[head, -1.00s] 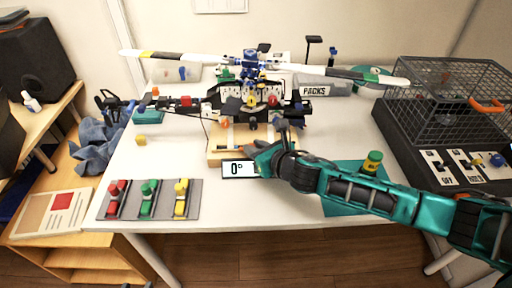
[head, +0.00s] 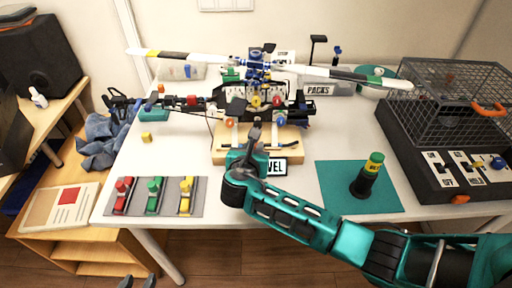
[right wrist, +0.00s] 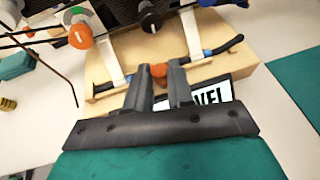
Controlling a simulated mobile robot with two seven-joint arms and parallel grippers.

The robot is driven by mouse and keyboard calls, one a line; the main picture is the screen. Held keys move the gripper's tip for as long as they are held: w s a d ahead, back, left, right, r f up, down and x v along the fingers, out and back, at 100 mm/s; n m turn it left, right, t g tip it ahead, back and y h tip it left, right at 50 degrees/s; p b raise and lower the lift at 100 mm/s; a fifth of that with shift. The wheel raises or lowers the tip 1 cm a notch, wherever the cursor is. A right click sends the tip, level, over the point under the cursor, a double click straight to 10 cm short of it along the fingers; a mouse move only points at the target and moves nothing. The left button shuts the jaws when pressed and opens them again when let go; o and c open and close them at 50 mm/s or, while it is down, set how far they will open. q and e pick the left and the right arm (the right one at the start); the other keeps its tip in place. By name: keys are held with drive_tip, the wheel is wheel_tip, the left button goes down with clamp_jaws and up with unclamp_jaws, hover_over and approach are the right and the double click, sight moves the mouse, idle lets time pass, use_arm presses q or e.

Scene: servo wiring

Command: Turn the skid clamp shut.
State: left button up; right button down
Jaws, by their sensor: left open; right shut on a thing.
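The skid clamp's small orange knob (right wrist: 158,70) sits at the front edge of the wooden cradle (right wrist: 110,88) in the right wrist view. My right gripper (right wrist: 161,80) is shut on this knob, with a finger on each side. In the head view my right gripper (head: 256,126) is over the cradle (head: 293,138), and its own wrist hides the knob. A black skid (right wrist: 222,47) with blue sleeves lies along the cradle in the right wrist view. Only the fingertips of my left gripper (head: 137,283) show, apart and empty, at the bottom edge of the head view.
A display (head: 277,167) reading "VEL", partly hidden, is in front. Coloured clamps on a grey mat (head: 205,210), a teal mat (head: 330,180) with a dark bottle, and a wire cage (head: 455,95) stand around.

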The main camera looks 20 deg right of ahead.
drive_tip(key=m+h, duration=0.1)
drive_tip(key=m+g+h, duration=0.2)
drive_tip(key=shift+w+a, duration=0.25)
drive_tip(key=shift+a, duration=0.05)
drive_tip(key=shift+w+a+m+g+h+b, duration=0.1)
drive_tip(key=shift+m+g+h+b, duration=0.55)
drive_tip(key=shift+m, duration=0.25)
drive_tip(key=shift+w+f+m+g+h+b, duration=0.1)
drive_tip(key=shift+m+g+h+b, duration=0.3)
drive_tip(key=shift+m+g+b, duration=0.2)
drive_tip(key=shift+w+f+m+g+h+b, duration=0.1)
drive_tip(key=shift+m+g+h+b, duration=0.25)
drive_tip(key=shift+m+g, duration=0.25)
drive_tip(key=shift+w+r+m+g+h+b, duration=0.1)
drive_tip(key=shift+m+g+h+b, duration=0.4)
drive_tip(key=shift+m+g+b, duration=0.6)
drive_tip(key=c, duration=1)
unclamp_jaws()
drive_tip(key=shift+r, duration=0.1)
